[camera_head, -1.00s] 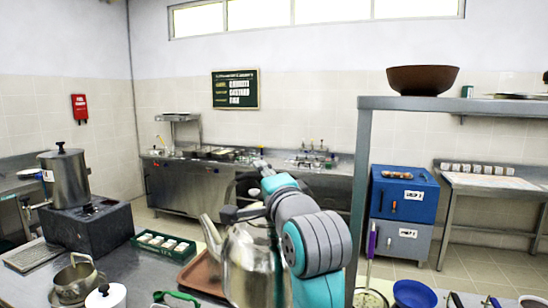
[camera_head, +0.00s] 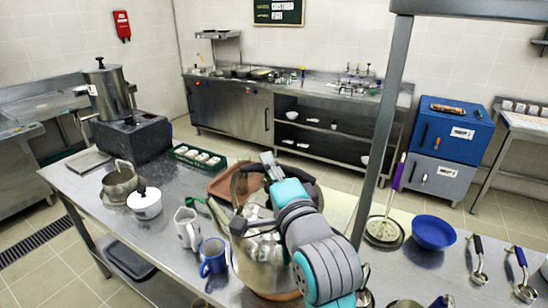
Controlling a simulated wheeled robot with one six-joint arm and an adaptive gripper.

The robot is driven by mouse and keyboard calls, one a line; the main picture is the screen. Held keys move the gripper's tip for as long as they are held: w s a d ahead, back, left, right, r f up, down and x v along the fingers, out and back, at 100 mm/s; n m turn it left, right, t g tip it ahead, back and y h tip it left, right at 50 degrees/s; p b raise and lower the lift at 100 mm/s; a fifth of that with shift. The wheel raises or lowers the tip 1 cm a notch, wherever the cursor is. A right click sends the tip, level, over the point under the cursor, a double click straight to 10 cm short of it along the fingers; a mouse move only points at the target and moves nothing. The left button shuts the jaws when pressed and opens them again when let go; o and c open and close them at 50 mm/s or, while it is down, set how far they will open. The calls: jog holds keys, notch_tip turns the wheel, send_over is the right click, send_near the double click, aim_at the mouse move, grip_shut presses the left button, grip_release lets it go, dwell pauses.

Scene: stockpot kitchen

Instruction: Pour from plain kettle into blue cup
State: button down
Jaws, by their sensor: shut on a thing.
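The plain metal kettle (camera_head: 257,253) is at the front middle of the steel counter, partly hidden behind my arm. Its spout rises toward the upper left. My gripper (camera_head: 262,170) is shut on the kettle's dark handle, though the arm's wrist hides much of the grip. The kettle looks roughly upright; I cannot tell whether its base is clear of the counter. The blue cup (camera_head: 212,258) stands upright just left of the kettle body, below the spout. No liquid stream shows.
A pale jug (camera_head: 187,228) stands behind the cup, with a white lidded pot (camera_head: 145,203) farther left. A brown tray (camera_head: 231,184) lies behind the kettle. A shelf post (camera_head: 376,150) and a blue bowl (camera_head: 433,232) are on the right.

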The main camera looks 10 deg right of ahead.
aim_at(251, 197)
jog(key=shift+w+a+f+n+g, duration=0.3)
jog(key=shift+a+f+n, duration=0.2)
jog(key=shift+a+f, duration=0.25)
jog(key=shift+w+a+f+n+g, duration=0.3)
jog(key=shift+a+f+n, duration=0.2)
jog(key=shift+f, duration=0.3)
jog(key=shift+w+a+f+n+g, duration=0.2)
jog(key=shift+a+f+n+g, duration=0.25)
jog(key=shift+a+f, duration=0.3)
jog(key=shift+w+a+f+n+g+h, duration=0.1)
jog(key=shift+w+a+f+n+g, duration=0.15)
jog(key=shift+a, duration=0.25)
jog(key=shift+w+a+f+n+g+h, duration=0.1)
jog(key=shift+w+a+n+g, duration=0.1)
jog(key=shift+a+n, duration=0.25)
jog(key=shift+w+a+f+n+g+h, duration=0.1)
jog(key=shift+w+a+n+g, duration=0.15)
jog(key=shift+a, duration=0.3)
jog(key=shift+f, duration=0.4)
jog(key=shift+w+a+r+n+g+h, duration=0.15)
jog(key=shift+w+a+n+h, duration=0.05)
jog(key=shift+a, duration=0.2)
jog(key=shift+w+a+r+n+g+h, duration=0.1)
jog(key=shift+w+a+r+n+h, duration=0.1)
jog(key=shift+a, duration=0.15)
dwell(3.0)
